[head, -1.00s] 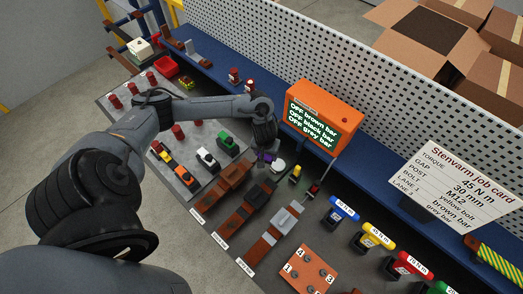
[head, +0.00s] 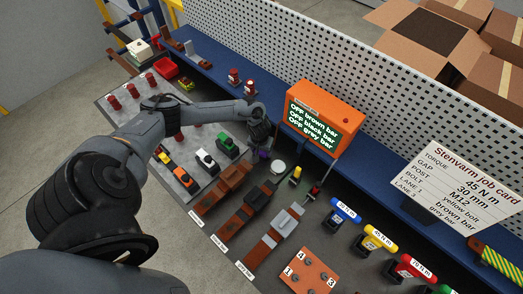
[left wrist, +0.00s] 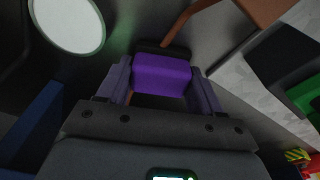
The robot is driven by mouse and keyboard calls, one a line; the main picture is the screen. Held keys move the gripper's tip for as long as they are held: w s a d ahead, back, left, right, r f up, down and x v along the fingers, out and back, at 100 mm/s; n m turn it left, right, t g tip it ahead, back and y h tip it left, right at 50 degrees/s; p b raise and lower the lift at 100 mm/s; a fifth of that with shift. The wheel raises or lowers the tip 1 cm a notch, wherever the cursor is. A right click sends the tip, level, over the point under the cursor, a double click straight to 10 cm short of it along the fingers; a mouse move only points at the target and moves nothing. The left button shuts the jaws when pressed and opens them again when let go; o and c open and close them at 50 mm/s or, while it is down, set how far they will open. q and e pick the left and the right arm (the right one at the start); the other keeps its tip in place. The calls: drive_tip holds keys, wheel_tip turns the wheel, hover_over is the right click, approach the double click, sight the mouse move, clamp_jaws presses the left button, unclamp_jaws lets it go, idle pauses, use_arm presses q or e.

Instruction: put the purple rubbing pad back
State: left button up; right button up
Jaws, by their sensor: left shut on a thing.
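The purple rubbing pad (left wrist: 161,75) sits between the two fingers of my left gripper (left wrist: 161,88) in the left wrist view. In the head view, my left gripper (head: 262,148) is low over the bench, and only a bit of the purple pad (head: 262,156) shows beneath it. The gripper is shut on the pad. A white round disc (head: 278,167) stands just right of the gripper; it also shows in the left wrist view (left wrist: 68,24). I cannot tell whether the pad touches the bench. My right gripper is not in view.
Left of the gripper are green (head: 228,145), white (head: 205,159) and orange blocks on a grey plate. Bars (head: 232,180) lie in front. A yellow-topped post (head: 296,173) and an orange display box (head: 322,117) stand to the right. My left arm hides part of the bench.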

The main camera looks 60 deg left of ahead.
sight(260, 153)
use_arm(q)
drive_tip(key=shift+f, duration=0.1)
drive_tip(key=o, duration=1.2)
drive_tip(key=r, duration=0.4)
drive_tip(key=r+p, duration=0.1)
drive_tip(key=r, duration=0.3)
drive_tip(key=s+d+r, duration=0.1)
drive_tip(key=r, duration=0.3)
drive_tip(key=shift+r, duration=0.1)
drive_tip(key=shift+s, duration=0.15)
